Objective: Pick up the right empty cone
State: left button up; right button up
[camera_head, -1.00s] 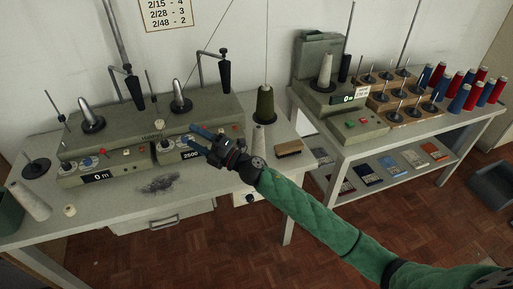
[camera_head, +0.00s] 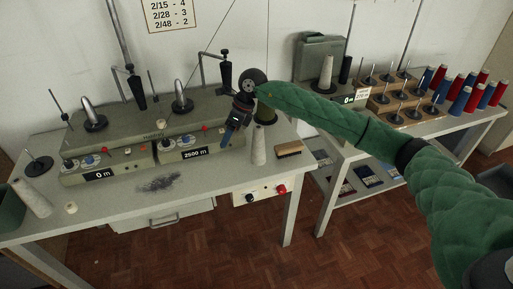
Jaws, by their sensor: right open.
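The right empty cone (camera_head: 259,148), pale grey and slim, stands upright near the right end of the left table. My right gripper (camera_head: 229,136), with blue fingers, points down just left of this cone and over the right edge of the grey winding machine. It is open, with nothing seen between its fingers, and looks apart from the cone. Another pale empty cone (camera_head: 34,200) leans at the table's left end. My left gripper is out of view.
The winding machine (camera_head: 140,130) fills the table's back. A brush (camera_head: 288,149) lies right of the empty cone. Red and blue cones (camera_head: 462,98) stand on the right table. The left table's front is mostly clear.

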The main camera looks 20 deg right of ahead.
aim_at(258, 127)
jog(key=w+d+r+h, duration=0.1)
jog(key=d+h, duration=0.1)
jog(key=d, duration=0.2)
jog(key=w+d+r+h, duration=0.1)
jog(key=d, duration=0.3)
jog(key=w+d+r+h, duration=0.1)
jog(key=d+r+h, duration=0.1)
jog(key=d, duration=0.1)
jog(key=shift+w+d+r+h, duration=0.1)
jog(key=shift+w+d+h, duration=0.2)
jog(key=shift+w+d, duration=0.1)
jog(key=shift+d, duration=0.15)
notch_tip(258, 127, down, 2)
jog(key=shift+f+p, duration=0.1)
jog(key=shift+p, duration=0.35)
jog(key=f+p, duration=0.2)
jog(key=f, duration=0.1)
jog(key=f+p, duration=0.1)
jog(key=shift+w+a+f, duration=0.3)
jog(key=shift+w, duration=0.05)
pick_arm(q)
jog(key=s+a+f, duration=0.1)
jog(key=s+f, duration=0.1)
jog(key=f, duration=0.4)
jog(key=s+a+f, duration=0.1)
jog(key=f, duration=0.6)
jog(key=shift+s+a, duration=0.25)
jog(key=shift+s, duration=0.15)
pick_arm(e)
jog(key=shift+f, duration=0.45)
